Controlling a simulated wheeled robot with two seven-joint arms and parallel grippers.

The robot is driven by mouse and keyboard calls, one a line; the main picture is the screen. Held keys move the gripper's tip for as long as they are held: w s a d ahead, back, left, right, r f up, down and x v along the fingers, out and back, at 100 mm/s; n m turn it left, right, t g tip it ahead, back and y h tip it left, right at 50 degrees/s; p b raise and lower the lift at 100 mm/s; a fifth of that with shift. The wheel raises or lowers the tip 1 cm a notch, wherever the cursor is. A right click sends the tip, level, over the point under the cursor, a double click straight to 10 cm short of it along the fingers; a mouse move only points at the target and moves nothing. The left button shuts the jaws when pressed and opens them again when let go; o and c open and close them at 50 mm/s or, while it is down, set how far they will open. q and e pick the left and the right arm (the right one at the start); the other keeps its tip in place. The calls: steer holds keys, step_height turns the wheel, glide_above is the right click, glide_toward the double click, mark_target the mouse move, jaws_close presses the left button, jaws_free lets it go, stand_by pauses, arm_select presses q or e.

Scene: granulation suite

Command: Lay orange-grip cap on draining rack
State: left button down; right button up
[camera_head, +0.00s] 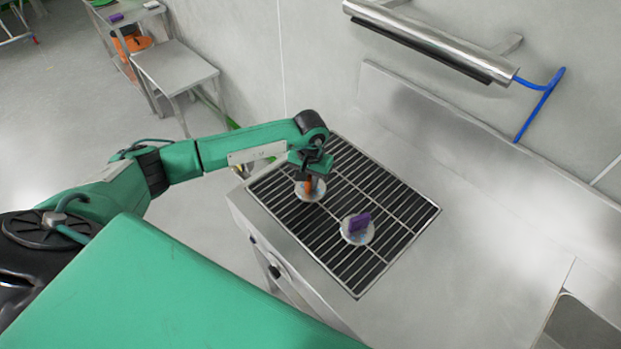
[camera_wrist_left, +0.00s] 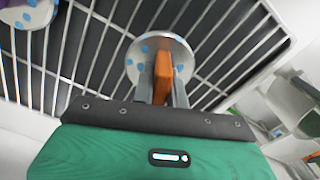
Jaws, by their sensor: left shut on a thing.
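The orange-grip cap (camera_head: 310,193) is a pale disc with blue spots and an upright orange grip. It is over the left part of the draining rack (camera_head: 388,254); I cannot tell whether it touches the bars. My left gripper (camera_head: 309,180) reaches down from above and is shut on the orange grip. In the left wrist view the orange-grip cap (camera_wrist_left: 134,62) shows at the fingers (camera_wrist_left: 162,92), with the rack bars (camera_wrist_left: 248,50) behind it. My right gripper is not in view.
A purple-grip cap (camera_head: 357,229) lies on the rack to the right of the orange one, with bare bars around it. A steel cylinder (camera_head: 430,40) with a blue hose (camera_head: 540,105) is on the wall above. A small steel table (camera_head: 172,64) stands at upper left.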

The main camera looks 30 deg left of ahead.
arm_select(q)
steer(key=shift+f, duration=0.1)
steer(key=c, duration=1.8)
jaws_free()
steer(key=shift+c, duration=0.2)
steer(key=o, duration=0.4)
steer(key=shift+o, duration=0.2)
steer(key=shift+r, duration=0.25)
step_height(320, 180, up, 11)
steer(key=b, duration=0.3)
steer(key=shift+f+b, duration=0.2)
steer(key=shift+b, duration=0.15)
steer(key=shift+r, duration=0.6)
